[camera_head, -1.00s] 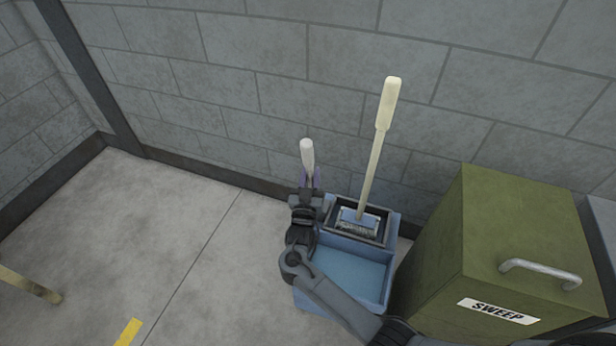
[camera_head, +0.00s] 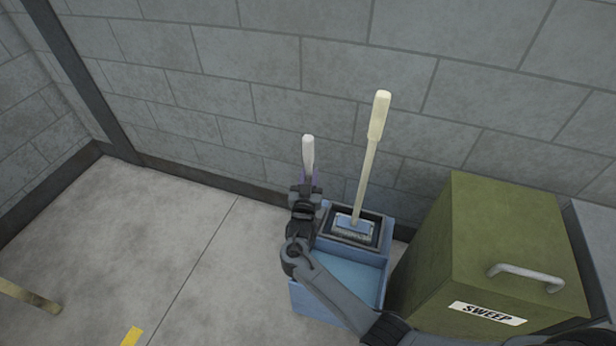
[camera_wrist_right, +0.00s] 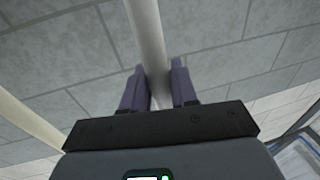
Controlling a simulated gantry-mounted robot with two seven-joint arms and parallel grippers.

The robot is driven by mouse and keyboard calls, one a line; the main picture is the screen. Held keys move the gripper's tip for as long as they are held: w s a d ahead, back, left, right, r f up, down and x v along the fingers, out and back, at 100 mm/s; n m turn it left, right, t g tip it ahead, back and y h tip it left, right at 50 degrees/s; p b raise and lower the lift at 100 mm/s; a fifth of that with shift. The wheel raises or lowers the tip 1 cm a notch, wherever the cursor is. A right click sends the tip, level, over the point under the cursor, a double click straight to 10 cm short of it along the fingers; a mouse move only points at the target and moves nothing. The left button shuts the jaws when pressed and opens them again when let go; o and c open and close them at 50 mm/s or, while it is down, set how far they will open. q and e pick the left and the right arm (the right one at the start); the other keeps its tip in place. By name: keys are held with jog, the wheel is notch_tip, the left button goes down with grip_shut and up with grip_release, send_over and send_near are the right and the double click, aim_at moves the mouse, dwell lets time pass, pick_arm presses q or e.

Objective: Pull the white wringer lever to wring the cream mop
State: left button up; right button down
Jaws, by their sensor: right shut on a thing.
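The white wringer lever (camera_head: 308,152) stands nearly upright at the left side of the blue mop bucket (camera_head: 337,308). My right gripper (camera_head: 308,179) is shut on the lever below its white grip. In the right wrist view the lever (camera_wrist_right: 146,35) passes between the two purple fingers of the gripper (camera_wrist_right: 158,84). The cream mop (camera_head: 367,170) stands in the dark-rimmed wringer (camera_head: 379,229) at the back of the bucket, its handle leaning slightly right. Its head sits inside the wringer. The lever's lower end is hidden behind my gripper and arm. My left gripper is not in view.
An olive green bin (camera_head: 510,240) labelled SWEEP, with a metal handle, stands close right of the bucket. A grey block wall (camera_head: 250,60) rises close behind. The floor (camera_head: 150,230) left of the bucket is clear, with a wooden stick (camera_head: 28,297) at the far left.

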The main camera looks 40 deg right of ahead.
jog(key=c, duration=0.8)
grip_release()
jog(key=shift+a, duration=0.15)
jog(key=shift+s+a+p, duration=0.35)
jog(key=shift+s+p, duration=0.05)
jog(key=shift+p+v, duration=1.75)
jog(key=shift+v, duration=3.2)
jog(key=shift+d+f, duration=0.1)
